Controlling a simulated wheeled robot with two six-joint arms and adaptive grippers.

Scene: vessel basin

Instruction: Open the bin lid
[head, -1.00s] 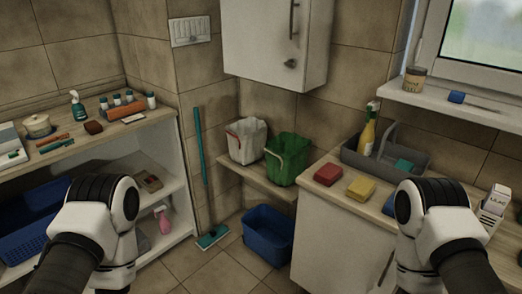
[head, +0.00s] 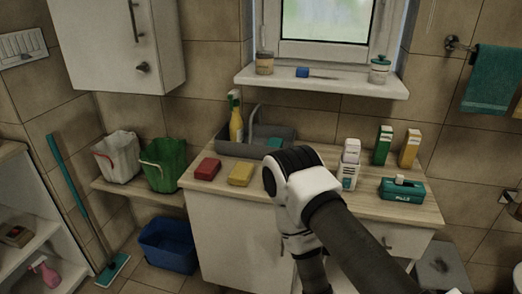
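No bin with a clearly readable lid shows. A grey box-like object with a dark patch on top (head: 437,262) stands low at the right, beside the wooden-topped cabinet; I cannot tell whether it is the bin. My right arm reaches in from the lower right in front of the cabinet and bends downward. Its gripper is not visible. My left arm and gripper are out of view.
A cabinet (head: 238,235) holds sponges and a grey caddy (head: 230,149) on its counter. A blue open tub (head: 168,246) and a teal mop (head: 114,268) are on the floor at left. A teal towel (head: 495,80) hangs at right.

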